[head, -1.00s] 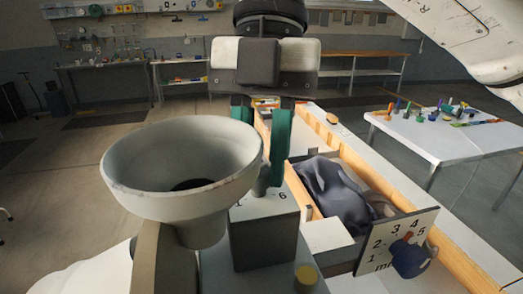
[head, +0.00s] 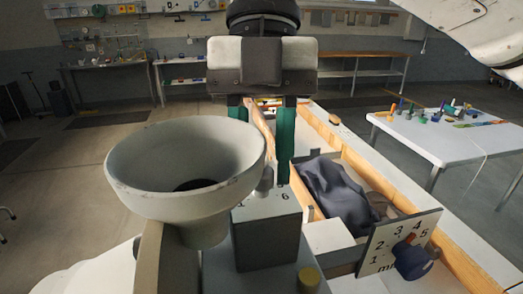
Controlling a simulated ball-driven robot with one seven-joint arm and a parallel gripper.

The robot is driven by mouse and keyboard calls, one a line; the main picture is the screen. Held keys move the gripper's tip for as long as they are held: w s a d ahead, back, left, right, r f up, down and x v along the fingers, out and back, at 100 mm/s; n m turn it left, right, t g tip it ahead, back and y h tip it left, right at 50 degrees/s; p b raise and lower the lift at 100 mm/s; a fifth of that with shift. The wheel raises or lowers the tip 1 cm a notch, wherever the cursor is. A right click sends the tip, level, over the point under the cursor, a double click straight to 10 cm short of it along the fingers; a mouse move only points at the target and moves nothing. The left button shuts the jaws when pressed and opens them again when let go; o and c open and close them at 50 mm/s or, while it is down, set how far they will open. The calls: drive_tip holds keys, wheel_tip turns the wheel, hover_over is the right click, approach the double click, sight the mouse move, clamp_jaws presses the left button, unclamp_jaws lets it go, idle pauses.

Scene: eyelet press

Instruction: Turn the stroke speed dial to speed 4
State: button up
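A grey box (head: 267,235) stands beside the bowl, with a small grey knob (head: 265,180) on its top and a printed 6 near the knob's right. The bowl's rim partly hides the knob and the other marks, so its setting cannot be read. My gripper (head: 262,172) points down over the box top with two teal fingers spread apart. The right finger's tip is right of the knob, with a gap visible between them. The left finger's lower end is hidden behind the bowl.
A pale bowl-shaped hopper (head: 185,165) stands close on the left. On the right, a white plate (head: 375,250) numbered 1 to 5, marked in mm, carries a blue knob (head: 413,262). A wooden-sided tray (head: 352,165) holds dark cloth. A yellow button (head: 308,279) is in front.

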drive_tip(key=shift+o, duration=1.4)
drive_tip(key=v, duration=0.7)
drive_tip(key=shift+r, duration=0.15)
drive_tip(key=shift+w, duration=0.15)
